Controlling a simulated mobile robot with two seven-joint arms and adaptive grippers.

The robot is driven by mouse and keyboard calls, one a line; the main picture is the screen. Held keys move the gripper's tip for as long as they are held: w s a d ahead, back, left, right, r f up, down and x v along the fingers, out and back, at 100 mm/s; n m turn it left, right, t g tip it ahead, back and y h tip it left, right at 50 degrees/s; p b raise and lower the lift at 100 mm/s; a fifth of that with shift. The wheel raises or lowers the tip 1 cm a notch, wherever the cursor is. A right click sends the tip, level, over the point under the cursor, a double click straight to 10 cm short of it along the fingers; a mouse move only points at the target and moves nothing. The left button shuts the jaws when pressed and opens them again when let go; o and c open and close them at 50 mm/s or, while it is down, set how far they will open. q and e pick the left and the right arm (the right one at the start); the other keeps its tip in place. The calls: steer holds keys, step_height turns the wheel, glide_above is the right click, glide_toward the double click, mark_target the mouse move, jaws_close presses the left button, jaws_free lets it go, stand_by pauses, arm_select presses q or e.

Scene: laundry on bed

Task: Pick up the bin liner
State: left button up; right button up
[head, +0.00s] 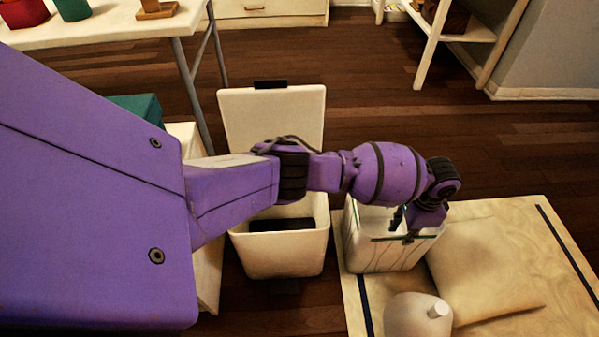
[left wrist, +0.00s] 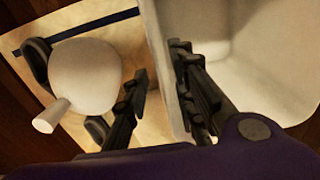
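The bin liner (head: 375,250) is a white open-topped tub with thin dark lines on its side, standing upright on a pale wooden board. In the left wrist view, the liner's wall (left wrist: 164,85) runs between the fingers of my left gripper (left wrist: 161,72). One finger is outside the wall and the other is inside the tub, with a visible gap on the outer side. The left gripper (head: 404,222) is open at the liner's top rim, partly hidden by my wrist in the head view. My right gripper is not in view.
A white bin (head: 280,255) with its lid (head: 272,110) raised stands left of the board, dark inside. A beige cushion (head: 490,265) is right of the liner. A pale rounded vessel with a spout (head: 410,318) stands in front. A table (head: 120,28) is at the back left.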

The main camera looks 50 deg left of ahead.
arm_select(q)
steer(key=f+b, duration=0.1)
steer(key=f, duration=0.1)
steer(key=f+b, duration=0.2)
steer(key=shift+w+d+f, duration=0.15)
steer(key=shift+d+f, duration=0.05)
steer(key=shift+f, duration=0.2)
steer(key=c, duration=0.5)
jaws_close()
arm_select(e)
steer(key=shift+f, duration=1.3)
